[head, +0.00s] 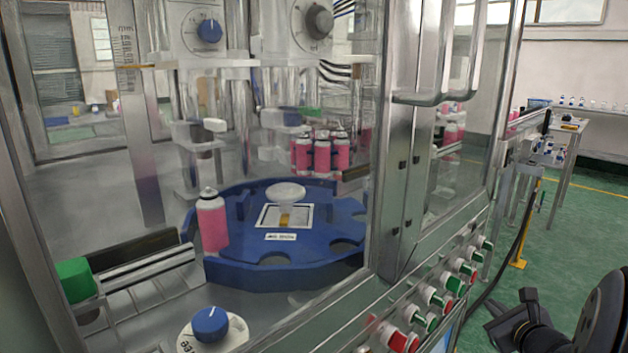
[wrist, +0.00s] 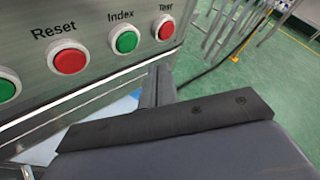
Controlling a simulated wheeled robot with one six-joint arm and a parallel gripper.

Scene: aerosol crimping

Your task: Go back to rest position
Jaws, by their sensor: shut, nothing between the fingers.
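My gripper (head: 512,318) is at the bottom right of the head view, in front of the machine and to the right of its button panel (head: 422,307). In the wrist view its dark fingers (wrist: 159,84) are together and empty. They point towards the panel, below the labelled buttons. The red Reset button (wrist: 69,61), green Index button (wrist: 125,41) and red Test button (wrist: 165,29) show there. The gripper appears apart from the buttons. Part of my arm (head: 606,318) shows at the right edge of the head view.
Behind the machine's clear guard, a blue rotary table (head: 300,272) carries a pink can (head: 212,226). Several pink cans (head: 320,155) stand behind. The metal door frame (head: 405,190) rises close by. Green floor (head: 570,240) lies open at the right, with a table (head: 568,125) beyond.

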